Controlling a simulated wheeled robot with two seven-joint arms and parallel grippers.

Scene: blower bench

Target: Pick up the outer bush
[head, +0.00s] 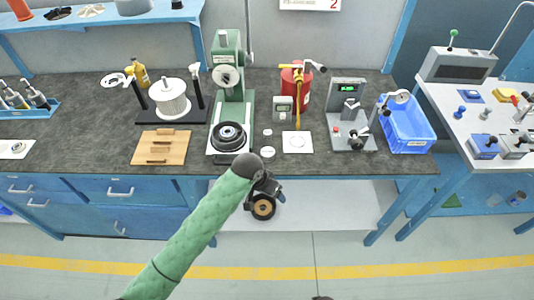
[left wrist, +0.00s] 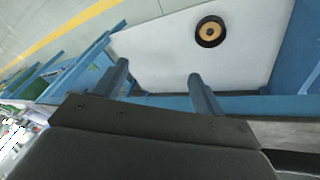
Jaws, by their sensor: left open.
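I cannot tell for certain which part is the outer bush. Small pale round parts lie on the bench near the press: one (head: 267,132) farther back and one (head: 267,152) nearer the front edge. A white square plate (head: 297,142) lies to their right, with a small mark or part on it. My left gripper (head: 272,187) is in front of the bench edge, with its arm crossing from the lower left. In the left wrist view its two fingers (left wrist: 158,74) are apart with nothing between them. My right gripper is not in view.
A black ring with a tan centre (head: 263,208) lies on the pale lower shelf (left wrist: 165,50). A green press (head: 228,70) holding a black round part (head: 229,136) stands left of the pale parts. A red cylinder (head: 296,85) and a blue crate (head: 407,125) are to the right.

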